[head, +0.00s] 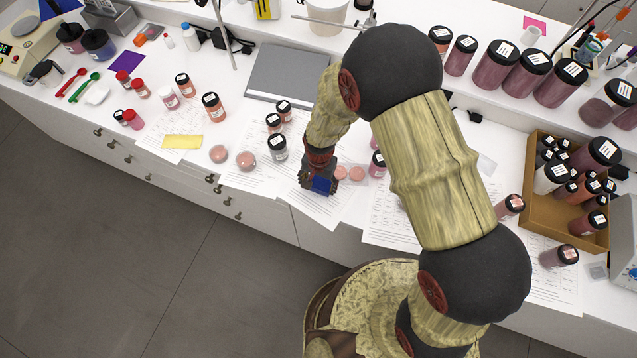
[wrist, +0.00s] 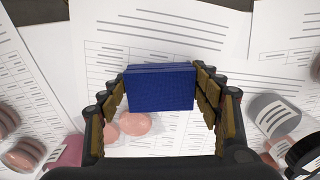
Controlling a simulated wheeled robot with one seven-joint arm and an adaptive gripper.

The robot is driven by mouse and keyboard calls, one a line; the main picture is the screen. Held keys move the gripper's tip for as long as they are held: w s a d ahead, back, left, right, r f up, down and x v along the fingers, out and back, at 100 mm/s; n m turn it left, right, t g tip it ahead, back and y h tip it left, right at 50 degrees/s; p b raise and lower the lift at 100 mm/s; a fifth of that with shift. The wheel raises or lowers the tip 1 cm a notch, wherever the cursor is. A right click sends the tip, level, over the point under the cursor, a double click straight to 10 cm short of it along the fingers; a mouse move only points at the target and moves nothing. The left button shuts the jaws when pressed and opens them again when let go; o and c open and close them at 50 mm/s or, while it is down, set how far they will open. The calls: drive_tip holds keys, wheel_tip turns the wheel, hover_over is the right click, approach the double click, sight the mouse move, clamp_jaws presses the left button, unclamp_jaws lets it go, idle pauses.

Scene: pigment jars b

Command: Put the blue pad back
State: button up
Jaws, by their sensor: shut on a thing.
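The blue pad (wrist: 160,88) is a small block between the two fingers of my gripper (wrist: 160,105), upright in the wrist view. My gripper is shut on it, with one finger against each side. In the head view the blue pad (head: 323,186) shows at the lower end of my gripper (head: 317,178), over the printed sheets near the bench's front edge. I cannot tell how high above the paper it is.
Pink discs (head: 348,173) and a jar (head: 377,164) stand close right of my gripper; several jars (head: 278,147) stand left. A yellow pad (head: 182,141), a purple pad (head: 126,62) and a grey folder (head: 288,73) lie on the bench. A brown tray (head: 538,203) holds jars.

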sight(319, 184)
drive_tip(key=shift+f, duration=0.15)
drive_tip(key=o, duration=1.1)
drive_tip(key=shift+o, duration=0.5)
wheel_tip(319, 184, up, 12)
